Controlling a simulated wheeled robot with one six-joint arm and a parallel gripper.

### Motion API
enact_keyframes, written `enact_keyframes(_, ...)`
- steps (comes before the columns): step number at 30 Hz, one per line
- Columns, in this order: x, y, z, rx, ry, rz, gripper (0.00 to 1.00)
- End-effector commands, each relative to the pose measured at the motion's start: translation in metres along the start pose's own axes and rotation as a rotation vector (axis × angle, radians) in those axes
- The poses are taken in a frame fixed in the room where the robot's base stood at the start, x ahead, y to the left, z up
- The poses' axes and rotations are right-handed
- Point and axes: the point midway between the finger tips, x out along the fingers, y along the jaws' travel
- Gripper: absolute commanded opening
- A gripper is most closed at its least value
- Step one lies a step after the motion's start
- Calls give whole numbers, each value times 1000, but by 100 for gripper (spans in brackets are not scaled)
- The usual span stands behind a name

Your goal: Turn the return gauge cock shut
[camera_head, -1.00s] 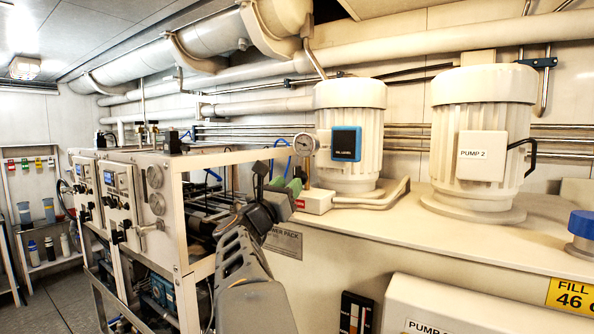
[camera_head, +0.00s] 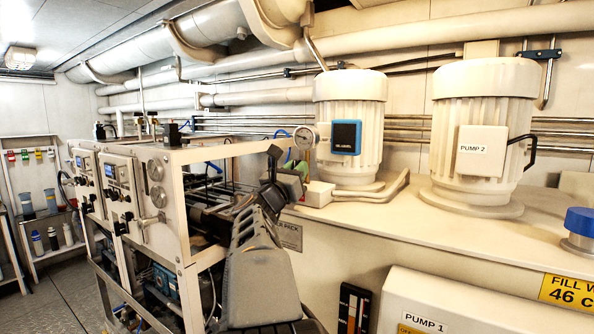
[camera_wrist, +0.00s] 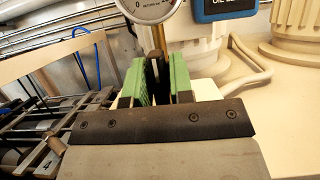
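The round white-faced gauge (camera_head: 305,138) stands over a pale block (camera_head: 318,194) on the tank top; it also shows cut off at the top of the wrist view (camera_wrist: 146,8). A brass stem (camera_wrist: 171,38) runs down below it. My gripper (camera_head: 291,180) is just in front of and below the gauge. In the wrist view its green-padded fingers (camera_wrist: 158,78) are apart, with a dark upright piece (camera_wrist: 157,64), seemingly the cock's handle, between them. I cannot tell whether the pads touch it. The cock's body is hidden behind the fingers.
A pump motor with a blue-framed display (camera_head: 346,137) stands close right of the gauge, and PUMP 2 (camera_head: 482,150) farther right. A curved pipe (camera_head: 375,192) lies on the tank top. The framed panel rack (camera_head: 150,195) is close on the left.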

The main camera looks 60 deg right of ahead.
Motion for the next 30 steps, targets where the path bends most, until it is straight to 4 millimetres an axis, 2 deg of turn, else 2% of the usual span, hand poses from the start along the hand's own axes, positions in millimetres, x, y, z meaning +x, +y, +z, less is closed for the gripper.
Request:
enact_keyframes(1,0,0,0,0,0,0,16)
enact_keyframes(6,0,0,0,0,0,0,0)
enact_keyframes(17,-1,0,-1,-32,0,14,0)
enact_keyframes(23,-2,0,-2,-138,-2,57,0)
enact_keyframes(30,-1,2,-2,-341,-1,141,0)
